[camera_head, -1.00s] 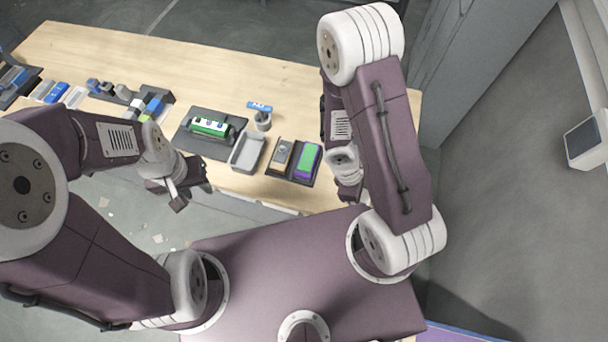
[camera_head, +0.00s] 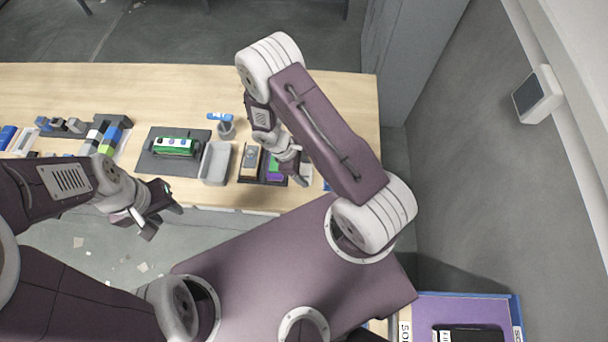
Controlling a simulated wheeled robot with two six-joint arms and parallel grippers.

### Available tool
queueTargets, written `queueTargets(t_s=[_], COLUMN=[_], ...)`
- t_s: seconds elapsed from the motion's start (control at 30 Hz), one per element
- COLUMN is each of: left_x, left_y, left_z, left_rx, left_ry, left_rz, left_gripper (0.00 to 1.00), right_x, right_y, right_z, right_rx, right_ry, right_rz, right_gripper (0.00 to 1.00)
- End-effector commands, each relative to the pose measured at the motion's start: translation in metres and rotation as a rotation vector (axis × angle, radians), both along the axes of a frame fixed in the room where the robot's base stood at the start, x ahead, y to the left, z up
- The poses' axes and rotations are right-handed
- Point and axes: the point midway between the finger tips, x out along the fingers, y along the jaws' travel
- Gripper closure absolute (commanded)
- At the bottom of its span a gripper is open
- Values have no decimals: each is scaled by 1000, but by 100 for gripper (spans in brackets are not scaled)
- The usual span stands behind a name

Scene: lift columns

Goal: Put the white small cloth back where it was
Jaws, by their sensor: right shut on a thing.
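My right gripper (camera_head: 292,172) is over the front right of the wooden table, at a dark tray (camera_head: 247,180) with a tan block and a green and purple block. It is shut, and a small pale thing (camera_head: 306,173), which looks like the white small cloth, shows right beside its fingers. The arm and fingers hide most of it, so I cannot tell whether it touches the table. My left gripper (camera_head: 163,217) is open and empty in front of the table's front edge, above the floor.
A grey bin (camera_head: 215,163) stands left of the tray. The back of the table is clear. A blue-edged crate (camera_head: 515,310) is at the lower right.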

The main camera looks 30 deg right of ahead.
Motion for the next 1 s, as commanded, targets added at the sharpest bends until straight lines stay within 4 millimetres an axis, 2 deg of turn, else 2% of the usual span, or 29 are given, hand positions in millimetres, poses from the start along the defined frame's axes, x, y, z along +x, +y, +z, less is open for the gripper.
queueTargets(t_s=[0.2,0.57,0.6,0.67,1.0], left_x=[0,0,0,0,0], left_y=[0,0,0,0,0], left_z=[-35,-36,-35,-34,-31], left_rx=[0,0,0,0,0], left_ry=[0,0,0,0,0], left_rz=[0,0,0,0,0], left_gripper=[64,64,64,64,64], right_x=[-1,0,0,0,0], right_y=[0,0,0,0,0], right_z=[-42,-43,-42,-42,-39], right_rx=[0,0,0,0,0], right_ry=[0,0,-1,-1,-1], right_rz=[1,0,0,0,0], right_gripper=[70,70,32,15,15])
